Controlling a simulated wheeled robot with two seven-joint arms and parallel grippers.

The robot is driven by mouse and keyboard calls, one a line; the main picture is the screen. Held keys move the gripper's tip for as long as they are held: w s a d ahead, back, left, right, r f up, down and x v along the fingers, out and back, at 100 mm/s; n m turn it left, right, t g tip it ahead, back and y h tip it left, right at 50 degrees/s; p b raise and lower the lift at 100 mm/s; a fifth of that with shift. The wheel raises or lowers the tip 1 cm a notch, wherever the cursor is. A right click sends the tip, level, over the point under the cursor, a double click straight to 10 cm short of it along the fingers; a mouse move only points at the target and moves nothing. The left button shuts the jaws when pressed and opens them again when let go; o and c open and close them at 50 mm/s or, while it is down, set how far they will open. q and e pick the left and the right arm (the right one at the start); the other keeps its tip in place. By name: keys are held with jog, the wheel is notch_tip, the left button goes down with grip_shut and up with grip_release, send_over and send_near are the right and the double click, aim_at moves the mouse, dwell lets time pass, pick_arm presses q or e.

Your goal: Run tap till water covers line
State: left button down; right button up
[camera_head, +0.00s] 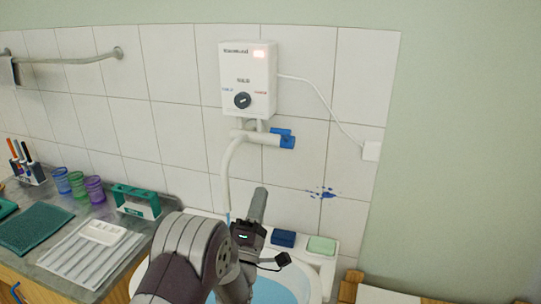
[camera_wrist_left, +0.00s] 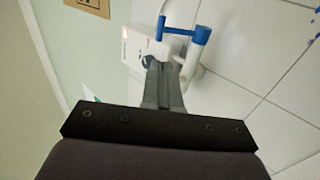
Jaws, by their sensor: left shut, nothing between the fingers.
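The tap is a white bent spout (camera_head: 230,170) under a white wall heater (camera_head: 248,75). Its blue handle (camera_head: 287,141) sticks out to the right, and shows in the left wrist view (camera_wrist_left: 201,35). A thin blue streak (camera_head: 229,217) shows at the spout's lower end. The white basin (camera_head: 316,285) below holds pale blue water (camera_head: 275,291), partly hidden by my arm. No line inside the basin can be made out. My left gripper (camera_head: 259,193) is shut and empty, pointing up, below the handle and apart from it; its fingers (camera_wrist_left: 158,70) show in the wrist view.
A dark blue sponge (camera_head: 284,238) and a green block (camera_head: 321,245) lie on the basin's back edge. To the left, a counter holds a ribbed white tray (camera_head: 88,252), a teal rack (camera_head: 136,201) and coloured cups (camera_head: 77,184). A cable runs to a wall socket (camera_head: 371,151).

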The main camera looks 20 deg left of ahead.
aim_at(285, 138)
pick_arm(q)
jog(key=p+x, duration=0.5)
jog(key=x, duration=0.8)
jog(key=shift+w+r, duration=0.25)
jog(key=shift+w, duration=0.1)
jog(key=shift+d+r, duration=0.1)
jog(key=shift+r, duration=0.05)
